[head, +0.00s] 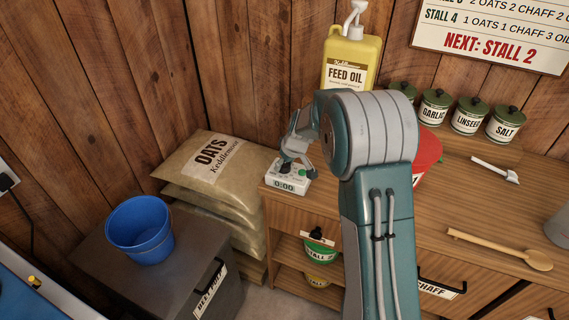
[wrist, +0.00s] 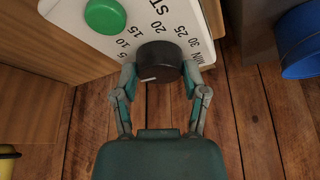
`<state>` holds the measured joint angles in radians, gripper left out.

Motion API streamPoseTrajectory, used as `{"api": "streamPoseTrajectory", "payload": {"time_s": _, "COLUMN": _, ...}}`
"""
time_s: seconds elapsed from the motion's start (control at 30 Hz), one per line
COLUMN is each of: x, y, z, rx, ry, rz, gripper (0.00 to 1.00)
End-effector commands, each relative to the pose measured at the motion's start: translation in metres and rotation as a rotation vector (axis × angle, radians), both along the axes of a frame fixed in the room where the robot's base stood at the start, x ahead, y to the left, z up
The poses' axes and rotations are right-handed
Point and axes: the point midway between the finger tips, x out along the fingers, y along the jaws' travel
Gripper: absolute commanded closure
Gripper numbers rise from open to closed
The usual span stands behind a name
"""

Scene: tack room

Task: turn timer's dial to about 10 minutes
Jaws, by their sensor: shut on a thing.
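Numbers from 5 to 30 arc around the dial. A short pale mark on the dial sits at its lower left, near the left fingertip, below the 5. My gripper (wrist: 160,77) is shut on the dial, one finger on each side. In the head view my gripper (head: 296,160) reaches down onto the timer and partly covers it.
A yellow feed oil jug (head: 350,55) and a red container (head: 428,155) stand close to my arm. Lidded jars (head: 467,116) line the back. A wooden spoon (head: 500,248) lies at the right. Oats sacks (head: 205,165) and a blue bucket (head: 140,230) are left of the counter.

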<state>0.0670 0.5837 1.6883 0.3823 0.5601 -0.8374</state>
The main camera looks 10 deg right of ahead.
Motion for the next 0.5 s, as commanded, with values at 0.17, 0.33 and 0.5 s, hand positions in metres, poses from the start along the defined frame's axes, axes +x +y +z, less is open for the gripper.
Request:
{"api": "streamPoseTrajectory", "payload": {"time_s": 0.17, "x": -0.0011, "y": 0.0013, "z": -0.0025, "rx": -0.001, "ry": 0.004, "rz": -0.105, "gripper": 0.91}}
{"api": "streamPoseTrajectory", "payload": {"time_s": 0.33, "x": -0.0017, "y": 0.0016, "z": -0.0033, "rx": -0.001, "ry": 0.006, "rz": -0.235, "gripper": 0.91}}
{"api": "streamPoseTrajectory", "payload": {"time_s": 0.5, "x": -0.0017, "y": 0.0024, "z": -0.0036, "rx": -0.002, "ry": 0.005, "rz": -0.37, "gripper": 0.91}}
